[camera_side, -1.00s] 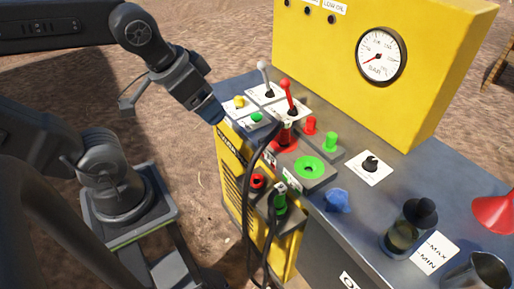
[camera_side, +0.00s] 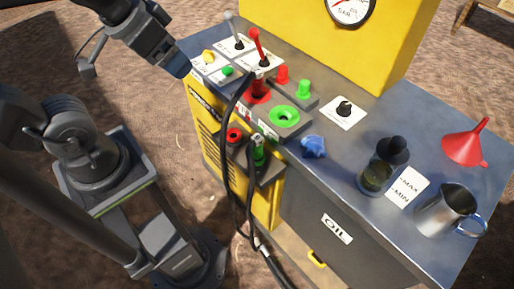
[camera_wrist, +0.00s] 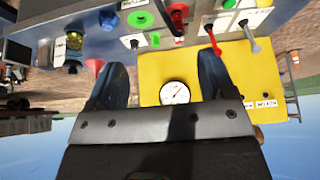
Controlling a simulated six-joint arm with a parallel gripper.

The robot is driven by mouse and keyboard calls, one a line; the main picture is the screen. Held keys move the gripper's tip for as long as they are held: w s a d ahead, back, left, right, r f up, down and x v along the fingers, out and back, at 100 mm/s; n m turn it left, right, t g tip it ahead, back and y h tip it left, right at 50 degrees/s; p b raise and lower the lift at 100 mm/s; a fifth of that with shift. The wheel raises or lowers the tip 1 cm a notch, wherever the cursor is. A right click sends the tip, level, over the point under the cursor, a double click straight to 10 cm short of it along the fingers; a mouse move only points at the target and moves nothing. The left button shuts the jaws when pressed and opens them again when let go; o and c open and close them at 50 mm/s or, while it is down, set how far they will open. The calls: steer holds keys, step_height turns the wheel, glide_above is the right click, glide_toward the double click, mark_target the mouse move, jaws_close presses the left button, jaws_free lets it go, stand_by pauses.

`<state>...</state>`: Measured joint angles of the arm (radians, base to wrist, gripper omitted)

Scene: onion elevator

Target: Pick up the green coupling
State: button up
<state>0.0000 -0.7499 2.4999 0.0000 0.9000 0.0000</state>
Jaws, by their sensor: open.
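The green coupling (camera_side: 258,152) stands in a small holder low on the front of the yellow unit, with a black hose at it. The red coupling's hose runs down beside it from the red socket (camera_side: 257,92). A green ring socket (camera_side: 284,116) lies on the top panel; it also shows in the wrist view (camera_wrist: 140,19). My gripper (camera_side: 180,66) is at the panel's left corner, above and left of the green coupling, apart from it. In the wrist view its fingers (camera_wrist: 163,65) are spread with nothing between them. I cannot make out the green coupling there.
Levers (camera_side: 258,47), buttons and red and green caps stand on the panel near my gripper. A blue lump (camera_side: 313,146), an oil sight glass (camera_side: 382,165), a metal jug (camera_side: 447,212) and a red funnel (camera_side: 466,143) are on the bench. Black hoses (camera_side: 250,215) hang down the front.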

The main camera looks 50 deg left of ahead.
steer(key=shift+c, duration=0.4)
steer(key=c, duration=0.6)
steer(key=shift+o, duration=0.2)
steer(key=m+g, duration=0.6)
steer(key=m, duration=1.2)
glide_above(257, 138)
step_height(257, 138, down, 14)
steer(key=f, duration=0.8)
steer(key=shift+d+f, duration=0.2)
steer(key=shift+f, duration=0.2)
steer(key=shift+a+f, duration=0.15)
steer(key=shift+f, duration=1.2)
steer(key=shift+a+f, duration=0.1)
steer(key=shift+f, duration=1.25)
